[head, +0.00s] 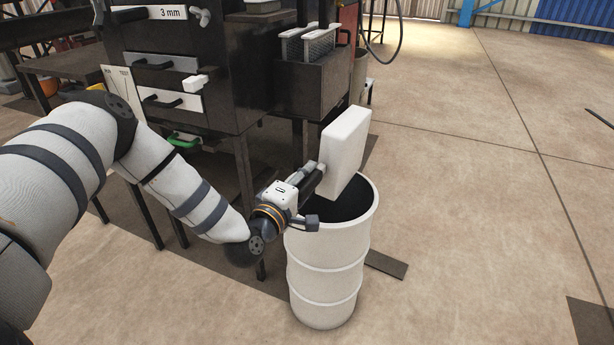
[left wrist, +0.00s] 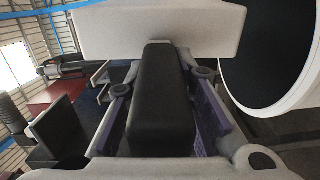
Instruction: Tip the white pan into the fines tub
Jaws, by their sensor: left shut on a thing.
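The white pan (head: 345,150) is held above the white fines tub (head: 326,285), turned up on its side so that its pale flat face shows. My left gripper (head: 312,176) is shut on the pan's dark handle, which also shows in the left wrist view (left wrist: 163,100) between the fingers. The pan (left wrist: 160,32) lies across the top of that view. The tub's round open mouth (left wrist: 275,50) is at its right, dark inside. The pan's inside and any contents are hidden. My right gripper is not in view.
A dark machine (head: 200,70) on legs stands behind and left of the tub, with drawers and a "3 mm" label (head: 160,12). A green handle (head: 184,141) sits low on it. A dark flat plate (head: 386,264) lies on the floor beside the tub. The floor at right is mostly clear.

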